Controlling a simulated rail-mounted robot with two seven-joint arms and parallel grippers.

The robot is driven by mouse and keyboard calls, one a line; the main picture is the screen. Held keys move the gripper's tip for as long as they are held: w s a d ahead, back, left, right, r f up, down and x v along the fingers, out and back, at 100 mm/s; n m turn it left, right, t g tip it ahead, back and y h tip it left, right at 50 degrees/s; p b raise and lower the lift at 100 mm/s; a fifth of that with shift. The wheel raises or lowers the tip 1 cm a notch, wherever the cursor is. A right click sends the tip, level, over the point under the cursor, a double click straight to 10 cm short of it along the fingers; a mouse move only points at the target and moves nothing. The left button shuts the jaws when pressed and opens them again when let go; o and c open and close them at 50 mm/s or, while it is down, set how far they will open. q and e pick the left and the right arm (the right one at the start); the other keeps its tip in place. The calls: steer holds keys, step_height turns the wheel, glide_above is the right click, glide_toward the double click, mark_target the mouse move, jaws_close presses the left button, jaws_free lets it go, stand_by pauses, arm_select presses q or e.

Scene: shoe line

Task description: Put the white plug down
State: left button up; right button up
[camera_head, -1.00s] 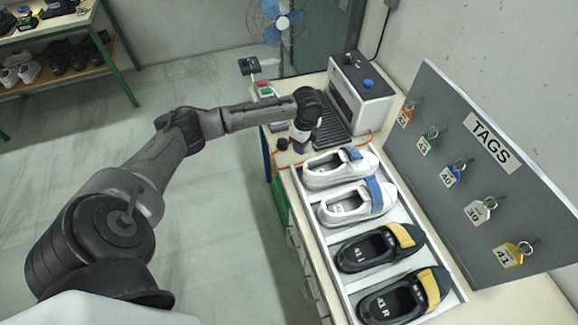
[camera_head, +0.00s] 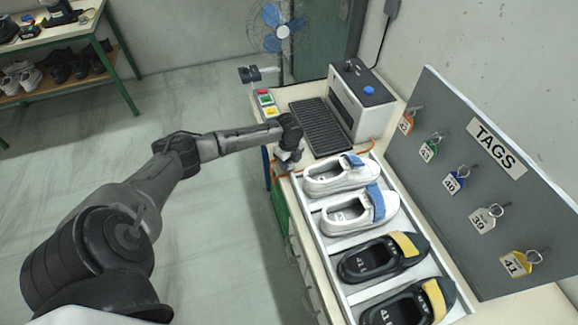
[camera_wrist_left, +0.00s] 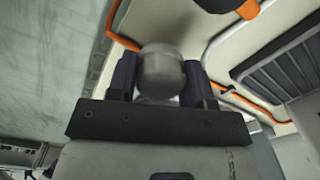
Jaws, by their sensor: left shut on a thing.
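In the left wrist view my left gripper (camera_wrist_left: 162,80) is shut on the white plug (camera_wrist_left: 161,72), a rounded pale grey-white piece between the two dark fingers. In the head view the plug is mostly hidden by the gripper. I cannot tell whether the plug touches the bench. An orange cable (camera_wrist_left: 122,38) runs along the bench edge near the gripper. My right gripper is not in view.
A tray (camera_head: 341,238) holds white shoes with blue straps and black shoes with yellow straps. Behind the gripper are a dark ridged conveyor (camera_head: 318,127) and a grey machine (camera_head: 361,98). A TAGS board (camera_head: 470,190) stands at right. A button box (camera_head: 266,104) sits at the bench's far left.

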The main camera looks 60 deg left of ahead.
mark_target(289, 166)
arm_select(q)
steer(key=shift+f, duration=1.45)
steer(key=shift+f, duration=0.1)
steer(key=o, duration=1.2)
step_height(289, 166, up, 12)
steer(key=shift+r+p, duration=0.1)
steer(key=shift+p, duration=0.5)
